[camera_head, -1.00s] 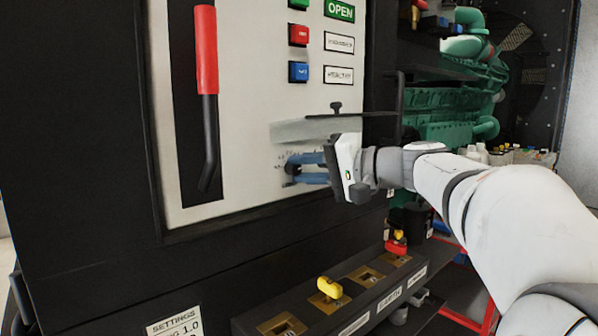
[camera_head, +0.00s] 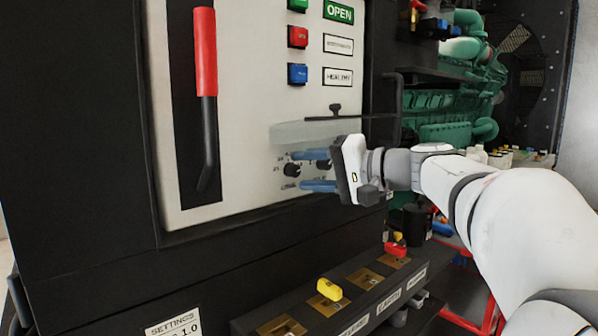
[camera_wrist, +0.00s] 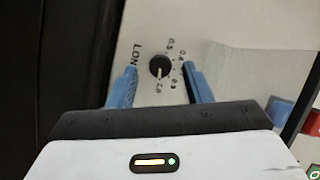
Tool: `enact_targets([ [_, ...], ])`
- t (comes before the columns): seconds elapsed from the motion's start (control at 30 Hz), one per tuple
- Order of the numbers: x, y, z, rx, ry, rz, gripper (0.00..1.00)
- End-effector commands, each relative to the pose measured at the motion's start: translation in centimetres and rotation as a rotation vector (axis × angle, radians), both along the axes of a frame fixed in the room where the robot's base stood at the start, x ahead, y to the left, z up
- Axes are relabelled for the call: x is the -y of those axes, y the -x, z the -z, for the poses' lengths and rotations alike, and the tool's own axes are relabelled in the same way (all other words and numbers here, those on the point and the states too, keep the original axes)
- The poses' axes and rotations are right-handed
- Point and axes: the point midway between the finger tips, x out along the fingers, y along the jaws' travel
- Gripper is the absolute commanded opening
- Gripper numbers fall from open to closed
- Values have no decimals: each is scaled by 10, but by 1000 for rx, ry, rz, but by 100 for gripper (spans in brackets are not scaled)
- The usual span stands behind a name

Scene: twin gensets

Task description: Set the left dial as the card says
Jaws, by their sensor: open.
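The left dial (camera_head: 292,170) is a small black knob on the white panel, under a raised clear cover (camera_head: 300,132). A second dial (camera_head: 323,166) is beside it, partly hidden by my gripper. My gripper (camera_head: 303,171) is open, its blue fingers above and below the left dial, apart from it. In the wrist view the dial (camera_wrist: 160,66) lies between the open fingertips; its white mark points down, near the "2.0" print. A label starting "LON" is partly hidden by a finger. The card (camera_head: 174,323) reads "SETTINGS" and "1.0"; its lower part is cut off.
A red-handled lever (camera_head: 205,55) stands left of the dials. Green, red and blue buttons (camera_head: 298,74) are above. A ledge with yellow (camera_head: 329,289) and red (camera_head: 395,250) handles juts out below. A dark bracket (camera_head: 398,105) sticks out right of the cover.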

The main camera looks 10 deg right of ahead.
Motion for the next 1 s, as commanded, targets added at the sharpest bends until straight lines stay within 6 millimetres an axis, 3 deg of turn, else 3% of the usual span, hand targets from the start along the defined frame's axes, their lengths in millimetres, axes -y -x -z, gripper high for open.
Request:
enact_targets([
  [0.2,31,21,-4,0,1,5,45],
  [0.43,51,35,-7,-1,0,4,45],
  [0.87,50,38,-5,-15,11,0,45],
  [1.0,33,47,23,-125,105,-1,45],
])
